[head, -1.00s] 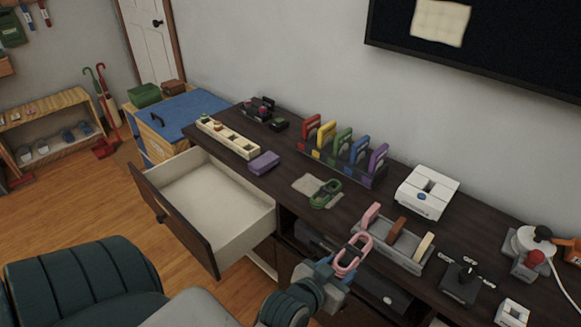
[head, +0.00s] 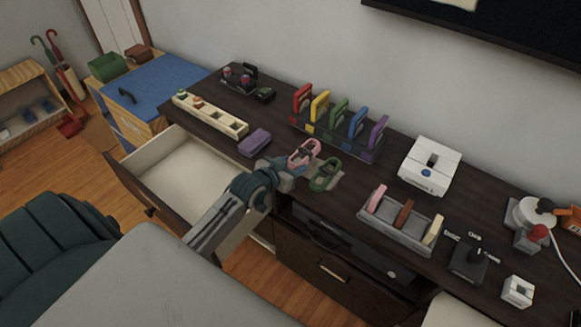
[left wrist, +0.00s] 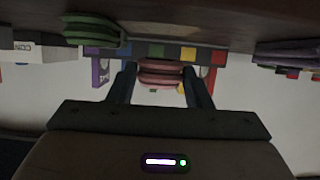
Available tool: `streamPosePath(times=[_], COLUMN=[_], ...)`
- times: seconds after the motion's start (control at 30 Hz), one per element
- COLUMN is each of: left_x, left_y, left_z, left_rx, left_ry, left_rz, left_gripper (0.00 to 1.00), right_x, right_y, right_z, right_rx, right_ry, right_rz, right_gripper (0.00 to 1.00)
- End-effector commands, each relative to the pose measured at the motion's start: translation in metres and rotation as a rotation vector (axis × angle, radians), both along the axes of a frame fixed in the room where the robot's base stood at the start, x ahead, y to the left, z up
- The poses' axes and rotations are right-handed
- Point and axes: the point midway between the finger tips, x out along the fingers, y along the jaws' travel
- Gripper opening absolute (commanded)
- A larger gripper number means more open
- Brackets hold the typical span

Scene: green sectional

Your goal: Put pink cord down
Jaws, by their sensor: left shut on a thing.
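The pink cord (head: 304,153) is a coiled loop held at the tip of my left gripper (head: 291,165). My left gripper is shut on it, over the front part of the dark desk top. In the left wrist view the pink cord (left wrist: 160,73) sits between the two fingers. The green cord also shows in the left wrist view (left wrist: 92,30). Whether the pink cord touches the desk cannot be told. My right gripper is not in view.
An open drawer (head: 178,168) juts out below. A rack of coloured holders (head: 335,148) stands behind. A grey tray (head: 398,232) and a white box (head: 429,167) are to the right.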

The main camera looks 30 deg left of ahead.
Motion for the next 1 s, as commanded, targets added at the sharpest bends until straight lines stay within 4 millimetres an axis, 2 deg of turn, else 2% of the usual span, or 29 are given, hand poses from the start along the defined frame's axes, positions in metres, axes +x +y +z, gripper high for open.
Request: streamPosePath(times=[0.1,0.23,0.5,0.83,0.87,0.93,1.0], left_x=[0.009,0.011,0.010,0.010,0.010,0.010,0.010], left_y=[0.010,0.012,0.011,0.011,0.011,0.011,0.011], left_z=[-0.001,-0.006,-0.037,-0.041,-0.040,-0.039,-0.039], left_rx=[0.001,-0.002,-0.003,-0.001,-0.001,-0.001,-0.001], left_ry=[-0.001,0.001,0.000,-0.001,-0.001,-0.001,-0.001], left_rz=[0.000,0.001,0.001,0.000,0.000,0.000,0.000], left_gripper=[0.22,0.22,0.22,0.22,0.51,0.65,0.67], right_x=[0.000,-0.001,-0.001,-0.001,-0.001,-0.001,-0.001], right_y=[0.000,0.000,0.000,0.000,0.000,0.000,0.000], right_z=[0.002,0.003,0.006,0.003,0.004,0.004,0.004], right_rx=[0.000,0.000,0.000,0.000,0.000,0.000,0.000], right_ry=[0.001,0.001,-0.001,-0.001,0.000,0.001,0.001], right_rz=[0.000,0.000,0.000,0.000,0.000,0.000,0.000], right_gripper=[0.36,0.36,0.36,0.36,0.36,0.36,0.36])
